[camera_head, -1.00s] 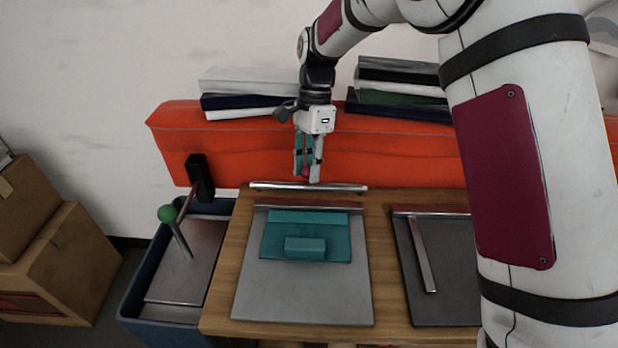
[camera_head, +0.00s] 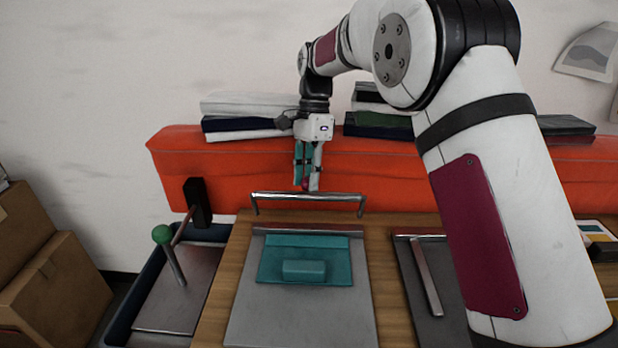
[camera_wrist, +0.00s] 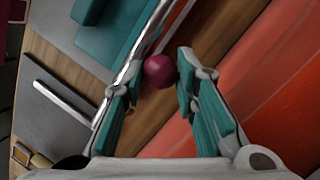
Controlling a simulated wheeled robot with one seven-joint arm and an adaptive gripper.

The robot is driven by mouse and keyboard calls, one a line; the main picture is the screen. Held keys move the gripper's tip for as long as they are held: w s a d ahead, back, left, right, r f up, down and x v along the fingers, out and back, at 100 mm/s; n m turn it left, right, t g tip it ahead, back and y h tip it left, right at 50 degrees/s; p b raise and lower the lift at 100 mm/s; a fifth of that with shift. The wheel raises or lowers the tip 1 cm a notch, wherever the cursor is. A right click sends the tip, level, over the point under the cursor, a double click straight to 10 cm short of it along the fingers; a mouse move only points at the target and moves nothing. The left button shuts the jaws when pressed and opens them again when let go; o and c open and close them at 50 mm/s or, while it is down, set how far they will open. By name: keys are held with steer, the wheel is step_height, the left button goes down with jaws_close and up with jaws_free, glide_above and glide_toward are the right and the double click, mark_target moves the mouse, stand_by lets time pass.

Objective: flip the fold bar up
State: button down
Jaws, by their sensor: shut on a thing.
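The fold bar (camera_head: 320,196) is a shiny metal bar with short side arms, raised above the back end of the grey plate (camera_head: 300,318). In the wrist view, the bar (camera_wrist: 128,78) runs diagonally, with a dark red knob (camera_wrist: 159,71) on it. My gripper (camera_head: 308,186) points down over the bar's middle. Its teal-padded fingers are shut on the knob, which shows between the fingertips in the wrist view (camera_wrist: 157,76). A teal sheet with a raised block (camera_head: 304,270) lies on the plate below the bar.
An orange padded bench (camera_head: 240,165) with stacked folded cloths stands behind the wooden table (camera_head: 384,262). At left is a blue bin (camera_head: 112,327) with a green-knobbed lever (camera_head: 162,235). A second dark plate (camera_head: 447,315) lies at right.

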steer(key=shift+w+d+f, duration=0.1)
steer(key=shift+w+f, duration=0.05)
steer(key=shift+f, duration=0.7)
steer(key=c, duration=1.3)
jaws_free()
steer(key=shift+w+f, duration=0.1)
steer(key=shift+w, duration=0.1)
